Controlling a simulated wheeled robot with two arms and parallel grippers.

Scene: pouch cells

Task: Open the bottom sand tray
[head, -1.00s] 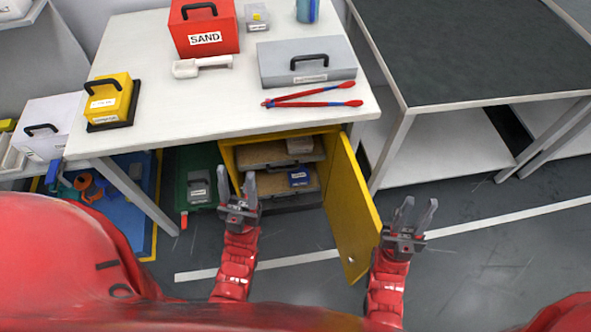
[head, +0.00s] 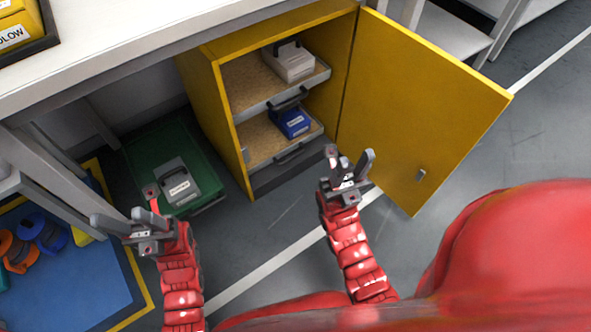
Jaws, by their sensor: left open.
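The bottom sand tray (head: 256,142) sits inside the yellow cabinet (head: 213,105), with a tan surface and a grey front bearing a handle (head: 297,151). A blue box (head: 291,121) stands on it. Its front looks about level with the cabinet opening. The top tray (head: 246,86) is above it, with a pale grey box (head: 289,62) on it. My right gripper (head: 350,156) is open and empty, in front of the cabinet and apart from the tray handle. My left gripper (head: 126,207) is open and empty, left of the cabinet.
The cabinet door (head: 425,100) stands wide open on the right. A green case (head: 140,148) with a grey box (head: 176,183) lies left of the cabinet. A blue mat (head: 80,275) is at lower left. The white table (head: 130,45) overhangs the cabinet. Floor before the cabinet is clear.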

